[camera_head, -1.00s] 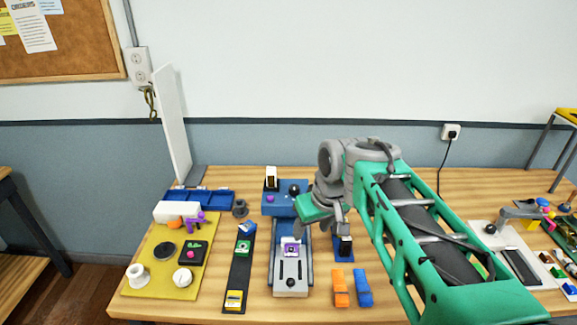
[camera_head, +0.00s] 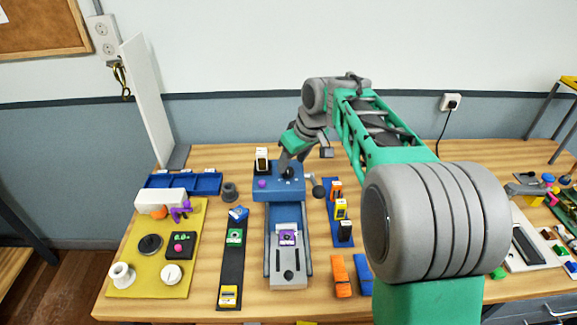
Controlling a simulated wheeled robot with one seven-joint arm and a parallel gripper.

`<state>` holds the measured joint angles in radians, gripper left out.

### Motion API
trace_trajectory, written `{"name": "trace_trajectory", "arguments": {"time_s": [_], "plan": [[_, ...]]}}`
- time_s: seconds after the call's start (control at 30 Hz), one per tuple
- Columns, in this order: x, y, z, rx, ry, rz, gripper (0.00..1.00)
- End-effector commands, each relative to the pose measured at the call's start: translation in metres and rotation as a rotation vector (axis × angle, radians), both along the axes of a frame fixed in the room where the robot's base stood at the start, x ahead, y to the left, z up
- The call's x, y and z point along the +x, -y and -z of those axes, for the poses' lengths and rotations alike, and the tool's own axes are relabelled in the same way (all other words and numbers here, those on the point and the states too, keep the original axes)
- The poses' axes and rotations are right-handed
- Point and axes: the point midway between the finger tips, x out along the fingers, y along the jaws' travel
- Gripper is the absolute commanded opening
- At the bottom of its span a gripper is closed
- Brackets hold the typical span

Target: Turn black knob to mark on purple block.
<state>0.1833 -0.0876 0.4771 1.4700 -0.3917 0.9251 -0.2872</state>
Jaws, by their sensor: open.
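The purple block (camera_head: 288,238) sits on the grey sliding plate of the blue fixture, in the middle of the bench. Its pale top face carries a small dark knob, too small to tell where the knob points or where the mark is. My gripper (camera_head: 306,160) is open and appears empty. It is above the back of the fixture, behind and apart from the purple block. One finger overlaps the blue housing (camera_head: 263,194) in the picture; I cannot tell if they touch.
A black strip (camera_head: 232,268) with blue, green and yellow blocks lies left of the fixture. A blue strip with several blocks and orange (camera_head: 342,276) and blue pieces lie right. A dark ball-ended lever (camera_head: 318,191) stands at the housing's right. A yellow board (camera_head: 140,283) is farther left.

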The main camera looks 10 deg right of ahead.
Motion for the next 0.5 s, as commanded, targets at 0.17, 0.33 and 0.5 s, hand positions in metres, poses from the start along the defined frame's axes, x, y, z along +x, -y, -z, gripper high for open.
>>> {"name": "trace_trajectory", "arguments": {"time_s": [0.17, 0.33, 0.5], "plan": [[0.01, -0.005, 0.026, 0.0, -0.002, 0.0, 0.53], [0.013, -0.006, 0.035, -0.001, 0.001, 0.002, 0.53], [0.013, -0.005, 0.036, -0.001, 0.001, 0.002, 0.53]]}}
